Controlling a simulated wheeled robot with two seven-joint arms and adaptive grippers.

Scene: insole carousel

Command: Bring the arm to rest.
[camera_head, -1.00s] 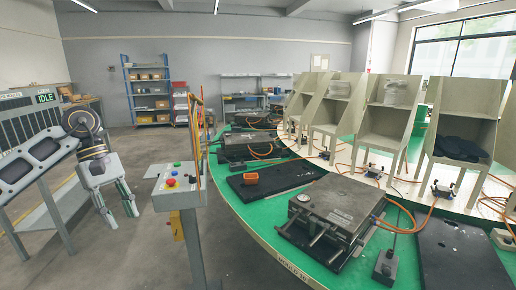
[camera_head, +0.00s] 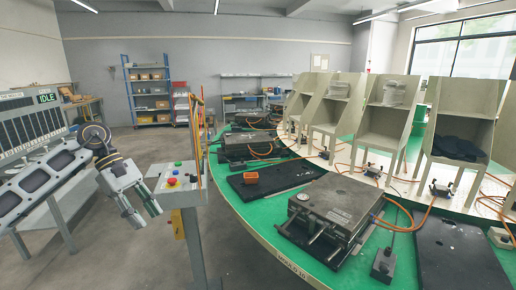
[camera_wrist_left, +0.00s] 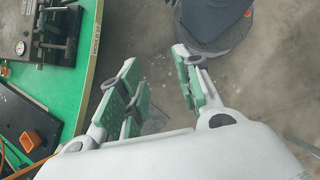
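My left arm comes in from the left in the head view. Its gripper (camera_head: 142,212) hangs low over the grey floor, fingers pointing down, just left of the control post. In the left wrist view the two green-padded fingers of the left gripper (camera_wrist_left: 160,78) stand apart with only bare floor between them. Nothing is held. My right arm and gripper are in neither view.
The control box (camera_head: 178,181) with coloured buttons stands close right of the left gripper. A green carousel table (camera_head: 262,216) carries a metal mould (camera_head: 333,205) and an orange box (camera_head: 251,177). A grey bench with an IDLE display (camera_head: 47,97) stands left.

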